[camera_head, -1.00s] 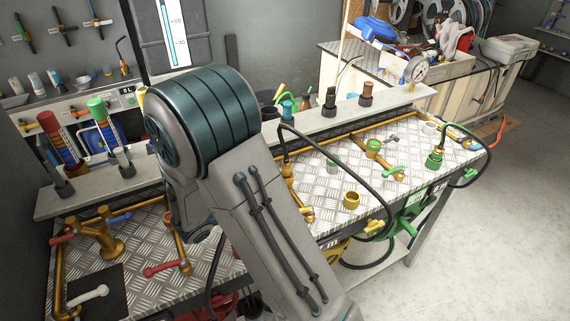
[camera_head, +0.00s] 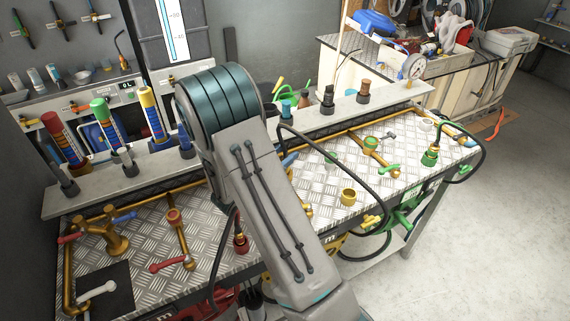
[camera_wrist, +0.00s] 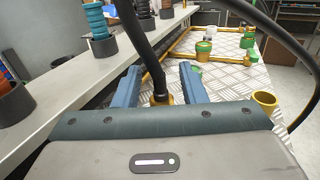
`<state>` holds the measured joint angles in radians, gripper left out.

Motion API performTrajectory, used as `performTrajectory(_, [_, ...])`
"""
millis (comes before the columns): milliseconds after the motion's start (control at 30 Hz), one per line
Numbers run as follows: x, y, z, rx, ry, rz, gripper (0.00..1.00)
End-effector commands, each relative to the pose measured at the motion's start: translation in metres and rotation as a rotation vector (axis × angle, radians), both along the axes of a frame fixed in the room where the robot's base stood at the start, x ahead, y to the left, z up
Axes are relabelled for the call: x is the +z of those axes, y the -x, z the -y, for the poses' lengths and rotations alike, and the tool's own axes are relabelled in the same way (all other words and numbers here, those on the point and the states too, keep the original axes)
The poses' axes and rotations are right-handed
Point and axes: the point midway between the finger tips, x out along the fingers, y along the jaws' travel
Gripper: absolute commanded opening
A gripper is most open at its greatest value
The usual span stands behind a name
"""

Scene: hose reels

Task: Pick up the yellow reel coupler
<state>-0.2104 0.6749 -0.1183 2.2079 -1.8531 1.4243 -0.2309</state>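In the wrist view, the yellow reel coupler (camera_wrist: 161,97) is on the lower end of a thick black hose (camera_wrist: 143,45) and stands roughly upright. My gripper (camera_wrist: 160,72) is open, with one blue finger on each side of the hose and coupler. Gaps show on both sides, and the coupler's lower part is hidden behind the gripper body. In the head view, my arm hides the coupler and most of my gripper. The black hose (camera_head: 330,152) arches away from there to the right. An empty yellow socket (camera_head: 348,197) stands on the bench, also in the wrist view (camera_wrist: 264,102).
The checker-plate bench (camera_head: 318,178) carries brass pipes and valves. A green coupler (camera_head: 430,158) on another hose stands at its right. A red coupler (camera_head: 241,244) stands left of my arm. A raised ledge (camera_head: 318,119) with holders runs along the back. Open floor lies right.

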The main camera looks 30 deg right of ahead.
Motion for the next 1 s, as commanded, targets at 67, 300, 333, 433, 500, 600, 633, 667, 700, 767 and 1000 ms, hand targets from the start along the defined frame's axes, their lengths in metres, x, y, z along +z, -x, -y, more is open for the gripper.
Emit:
performTrajectory(67, [0.002,-0.005,0.011,-0.004,0.000,-0.001,0.38])
performTrajectory(300, [-0.001,-0.012,0.025,0.000,0.000,0.001,0.38])
performTrajectory(333, [-0.001,-0.012,0.025,0.001,0.000,0.001,0.38])
performTrajectory(433, [-0.001,-0.012,0.024,0.001,0.000,0.001,0.38])
performTrajectory(500, [-0.001,-0.012,0.024,0.001,0.000,0.001,0.27])
performTrajectory(600, [-0.001,-0.012,0.024,0.000,0.000,0.001,0.00])
performTrajectory(633, [-0.001,-0.012,0.024,0.000,0.000,0.001,0.00])
performTrajectory(667, [-0.001,-0.012,0.024,0.000,0.000,0.001,0.00])
performTrajectory(700, [-0.001,-0.012,0.024,0.000,0.000,0.001,0.00])
performTrajectory(767, [0.000,-0.012,0.024,0.000,-0.001,0.002,0.00])
performTrajectory(1000, [0.001,-0.012,0.024,0.000,0.000,0.002,0.00])
